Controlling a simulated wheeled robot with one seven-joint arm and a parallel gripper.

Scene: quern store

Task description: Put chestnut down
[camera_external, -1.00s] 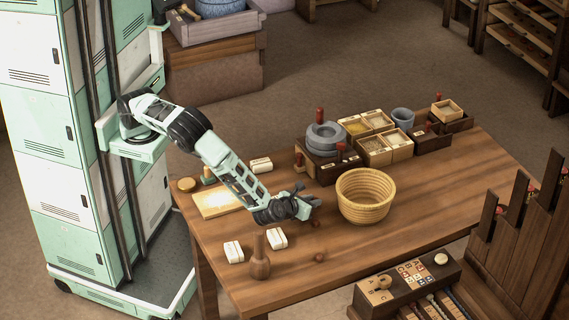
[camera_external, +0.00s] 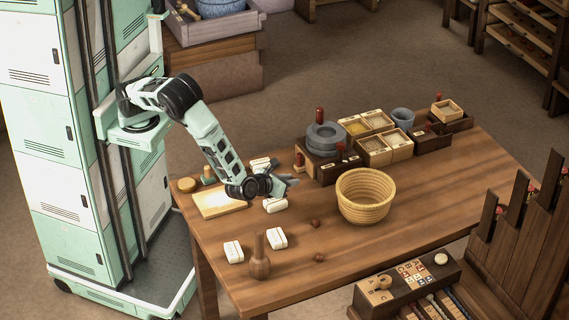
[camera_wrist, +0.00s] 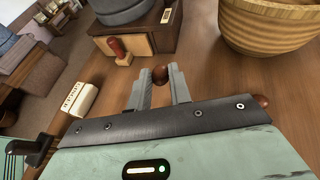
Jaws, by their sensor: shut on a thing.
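My gripper (camera_external: 291,183) is over the left half of the wooden table, left of the woven basket. In the wrist view its two fingers (camera_wrist: 160,88) are shut on a round brown chestnut (camera_wrist: 160,75) at the fingertips. The held chestnut cannot be made out clearly in the external view. Two more chestnuts lie on the table, one (camera_external: 315,223) below the basket's left side and another (camera_external: 319,257) nearer the front edge. In the wrist view one brown chestnut (camera_wrist: 261,100) shows partly behind the gripper's right edge.
The basket (camera_external: 366,196) stands right of my gripper. Behind are a grey quern (camera_external: 326,137) and grain boxes (camera_external: 374,148). White labelled blocks (camera_external: 275,205) and a wooden board (camera_external: 219,203) lie nearby. A brown bottle (camera_external: 259,259) stands at front left. Bare tabletop lies around the loose chestnuts.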

